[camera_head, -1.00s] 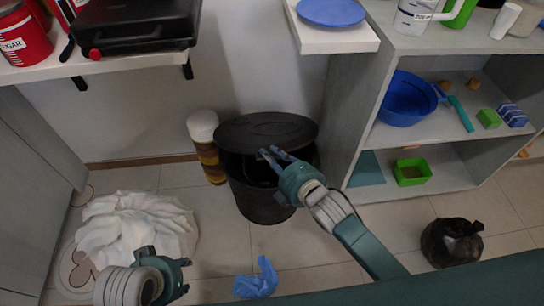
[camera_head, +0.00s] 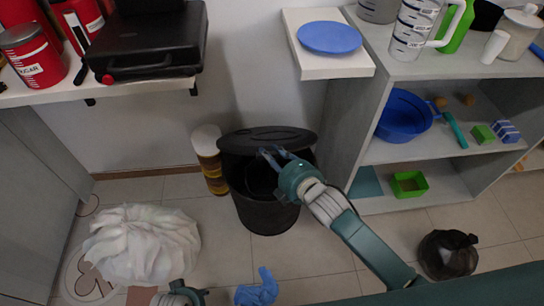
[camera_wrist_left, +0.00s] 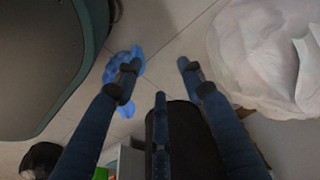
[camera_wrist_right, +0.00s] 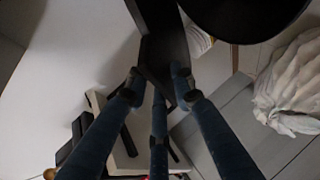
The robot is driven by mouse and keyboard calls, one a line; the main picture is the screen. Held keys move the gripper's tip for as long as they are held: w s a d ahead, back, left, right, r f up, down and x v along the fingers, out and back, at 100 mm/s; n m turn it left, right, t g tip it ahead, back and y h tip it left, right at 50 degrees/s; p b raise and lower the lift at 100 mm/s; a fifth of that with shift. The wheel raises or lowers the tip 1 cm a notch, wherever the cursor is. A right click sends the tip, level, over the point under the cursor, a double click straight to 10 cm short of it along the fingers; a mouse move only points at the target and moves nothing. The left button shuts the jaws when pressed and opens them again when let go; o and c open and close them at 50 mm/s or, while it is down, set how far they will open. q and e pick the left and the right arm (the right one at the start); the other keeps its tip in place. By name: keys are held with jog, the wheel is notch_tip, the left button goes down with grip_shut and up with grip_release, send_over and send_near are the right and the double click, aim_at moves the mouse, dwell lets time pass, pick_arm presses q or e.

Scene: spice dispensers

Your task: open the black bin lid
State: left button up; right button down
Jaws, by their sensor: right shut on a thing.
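The black bin (camera_head: 262,215) stands on the floor against the wall. Its black lid (camera_head: 255,138) is raised at a tilt toward the wall side, and part of the dark opening shows below it. My right gripper (camera_head: 274,158) is at the lid's front edge, shut on the lid; the right wrist view shows a dark piece of it (camera_wrist_right: 160,50) between the fingers. The exact grip point is hard to see in the dark.
A striped container (camera_head: 210,160) stands close to the bin's left. A grey shelf unit (camera_head: 345,140) stands at the right. A white bag (camera_head: 140,245), a blue crumpled item (camera_head: 258,288) and a dark bag (camera_head: 448,254) lie on the floor. A wall shelf (camera_head: 130,88) is above left.

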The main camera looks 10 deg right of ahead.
jog(key=shift+w+r, duration=0.35)
jog(key=shift+r, duration=0.25)
jog(key=c, duration=1.7)
grip_release()
jog(key=shift+o, duration=0.2)
jog(key=shift+f, duration=0.2)
jog(key=shift+s, duration=0.1)
jog(key=v, duration=1.2)
jog(key=shift+d, duration=0.1)
